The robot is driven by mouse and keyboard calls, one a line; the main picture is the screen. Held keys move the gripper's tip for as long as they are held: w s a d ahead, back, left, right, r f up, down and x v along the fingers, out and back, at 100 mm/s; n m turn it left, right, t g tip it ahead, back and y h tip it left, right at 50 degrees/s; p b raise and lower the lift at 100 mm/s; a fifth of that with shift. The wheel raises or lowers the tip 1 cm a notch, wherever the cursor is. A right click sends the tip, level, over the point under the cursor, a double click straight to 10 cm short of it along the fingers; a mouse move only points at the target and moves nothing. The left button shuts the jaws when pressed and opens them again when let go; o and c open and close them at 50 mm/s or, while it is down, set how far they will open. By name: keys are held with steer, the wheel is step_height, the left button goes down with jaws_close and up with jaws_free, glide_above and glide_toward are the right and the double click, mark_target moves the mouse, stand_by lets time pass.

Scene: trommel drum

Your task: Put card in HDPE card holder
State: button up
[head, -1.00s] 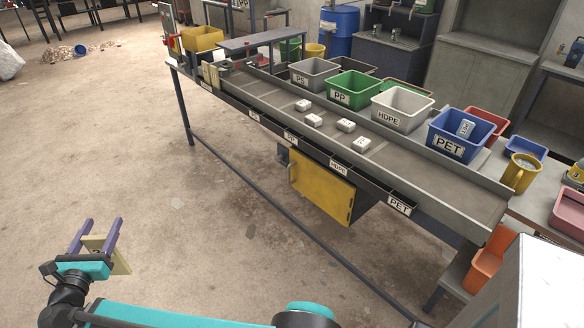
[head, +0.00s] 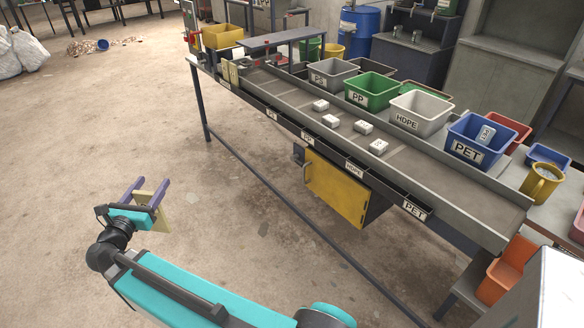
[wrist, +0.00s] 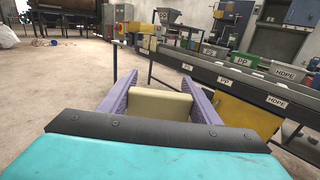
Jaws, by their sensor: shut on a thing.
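My gripper (head: 146,196) is shut on a cream card (head: 146,214) and holds it in the air over the floor, left of the sorting table. In the wrist view the card (wrist: 160,103) sits between the two purple fingers. The HDPE card holder (head: 355,167) is a labelled slot on the dark front rail of the table, between the PP and PET labels; its label also shows in the wrist view (wrist: 277,101). My gripper is well apart from it. The inside of the holder is too small to make out.
Bins stand along the table's back: green PP (head: 370,91), white HDPE (head: 421,113) and blue PET (head: 482,137). Several white blocks (head: 331,121) lie on the belt. A yellow box (head: 335,188) hangs under the rail. The floor between my arm and the table is clear.

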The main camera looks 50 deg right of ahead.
steer(key=s+d+r+m+g+h, duration=0.1)
steer(key=s+d+r+m+g, duration=0.15)
steer(key=d, duration=1.05)
steer(key=s+d+r+m+g, duration=0.1)
steer(key=s+d+r+g, duration=0.2)
steer(key=d, duration=1.1)
steer(key=s+d+r+m+g+h, duration=0.15)
steer(key=s+d, duration=0.35)
steer(key=d, duration=0.8)
steer(key=s+d+r+m+g, duration=0.2)
steer(key=s+d+r+g, duration=0.1)
steer(key=s+d, duration=1)
steer(key=s+d+r+m+g+p, duration=0.1)
steer(key=s+d+r+g, duration=0.2)
steer(key=s+d, duration=1)
steer(key=s+r+y, duration=0.1)
steer(key=s+r, duration=0.2)
steer(key=shift+d+r+m, duration=0.2)
steer(key=shift+r+m, duration=0.1)
steer(key=shift+m, duration=0.1)
step_height(320, 180, down, 14)
steer(key=p, duration=0.3)
steer(key=shift+f, duration=0.1)
